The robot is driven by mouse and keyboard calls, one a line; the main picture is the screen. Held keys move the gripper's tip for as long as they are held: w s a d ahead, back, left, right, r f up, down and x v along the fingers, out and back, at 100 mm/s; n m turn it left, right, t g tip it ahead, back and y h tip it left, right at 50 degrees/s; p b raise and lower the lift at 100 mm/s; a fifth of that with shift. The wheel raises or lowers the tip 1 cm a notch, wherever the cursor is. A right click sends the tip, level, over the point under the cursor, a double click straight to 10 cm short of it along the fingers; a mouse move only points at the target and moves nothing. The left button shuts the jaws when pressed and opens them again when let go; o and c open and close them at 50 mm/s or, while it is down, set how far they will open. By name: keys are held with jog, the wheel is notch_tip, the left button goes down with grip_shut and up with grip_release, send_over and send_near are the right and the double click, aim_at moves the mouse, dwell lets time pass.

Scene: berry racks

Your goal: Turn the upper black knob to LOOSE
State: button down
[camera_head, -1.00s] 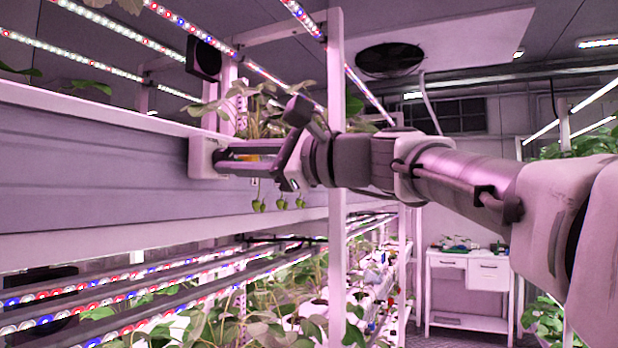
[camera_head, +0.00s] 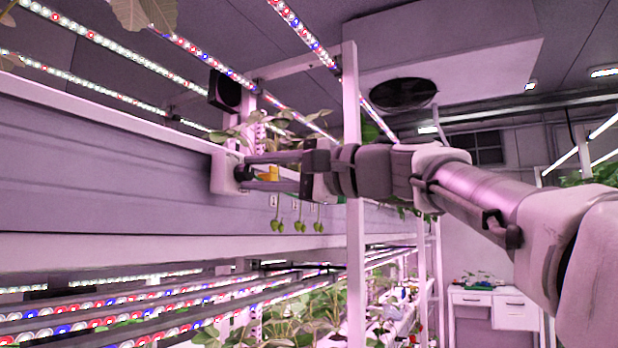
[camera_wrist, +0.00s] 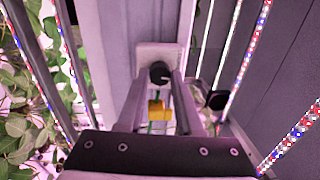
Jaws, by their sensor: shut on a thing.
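The black knob (camera_wrist: 159,73) sits on a pale box (camera_head: 222,172) fixed to the side of the long grey gutter. In the wrist view the knob lies between the fingertips, with a short white mark on its face pointing down to the right. The knob (camera_head: 242,173) is partly covered by the fingertips in the head view. My gripper (camera_head: 246,171) reaches in from the right, its two fingers shut on the knob. No TIGHT or LOOSE lettering can be read.
A yellow piece (camera_wrist: 157,110) shows between the fingers below the knob. Green berries (camera_head: 300,226) hang beneath my gripper. A white post (camera_head: 354,200) stands close by my arm. LED strips (camera_head: 90,35) run above and below the gutter (camera_head: 100,170). A white desk (camera_head: 490,300) stands far back.

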dwell(0.4)
jog(key=c, duration=0.6)
grip_release()
jog(key=shift+d, duration=0.1)
jog(key=v, duration=1.7)
jog(key=shift+s+d+f+b, duration=0.1)
jog(key=shift+s+d+b, duration=0.05)
jog(key=shift+b, duration=0.2)
notch_tip(320, 180, down, 19)
jog(key=s+m+h+p, duration=0.15)
jog(key=h+p, duration=0.25)
jog(key=h, duration=0.4)
jog(key=s+d+f+n+h+p, duration=0.1)
jog(key=s+d+f+n+h, duration=0.1)
jog(key=f, duration=0.4)
jog(key=s+d+f+n+g+h+p, duration=0.1)
jog(key=s+d+f+n+h, duration=0.1)
jog(key=s+d+f+h, duration=0.2)
jog(key=s+d+f+n+h+p, duration=0.2)
jog(key=s+d+f+h, duration=0.1)
jog(key=f, duration=0.7)
jog(key=shift+s+d+f, duration=0.1)
jog(key=shift+s+d, duration=0.15)
jog(key=shift+s, duration=0.25)
jog(key=shift+s+d+f, duration=0.1)
jog(key=shift+s+d, duration=0.2)
jog(key=shift+s, duration=0.25)
